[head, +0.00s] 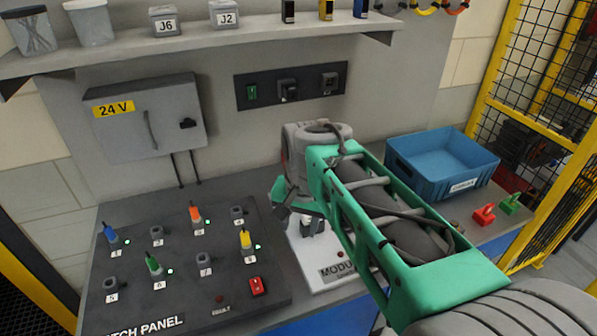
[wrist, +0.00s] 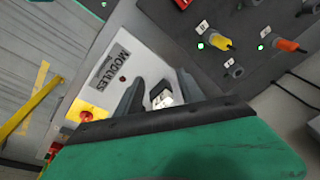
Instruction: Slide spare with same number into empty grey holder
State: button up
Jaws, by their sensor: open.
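The dark patch panel (head: 185,290) lies on the bench at the left. Blue (head: 110,234), orange (head: 196,215), green (head: 153,265) and yellow (head: 246,240) plugs stand in it beside green lights. Several short grey holders, such as this one (head: 205,260), carry no coloured plug. Their numbers are too small to read surely. My gripper (wrist: 160,88) is open above the white MODULES board (head: 330,273). A small white-and-dark spare (wrist: 162,98) shows between its fingers, with no clear contact. It also shows partly under my gripper (head: 300,208) in the head view; its number is unreadable.
A blue crate (head: 440,165) stands at the back right. Red (head: 484,214) and green (head: 509,204) pieces lie at the bench's right end. A 24 V box (head: 148,120) hangs on the wall. A shelf (head: 200,40) with jars spans above. A yellow fence post stands right.

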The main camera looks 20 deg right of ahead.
jog(key=w+d+m, duration=0.2)
jog(key=w+m, duration=0.1)
jog(key=w+d+m+g, duration=0.1)
jog(key=w+d+m, duration=0.1)
jog(key=w+m, duration=0.1)
jog(key=w+d+m+g+p, duration=0.1)
jog(key=w+d+m, duration=0.1)
jog(key=d+m, duration=0.1)
jog(key=shift+w+f+m, duration=0.2)
jog(key=shift+w+m, duration=0.2)
jog(key=shift+m, duration=0.3)
jog(key=shift+w+d+f+m, duration=0.15)
jog(key=shift+d+m, duration=0.05)
jog(key=shift+m, duration=0.1)
notch_tip(320, 180, down, 8)
jog(key=shift+r+p, duration=0.2)
jog(key=shift+p, duration=0.6)
jog(key=shift+a, duration=0.1)
jog(key=shift+c, duration=0.5)
grip_shut()
jog(key=shift+r, duration=0.15)
jog(key=shift+r+p, duration=1.7)
jog(key=shift+r, duration=0.8)
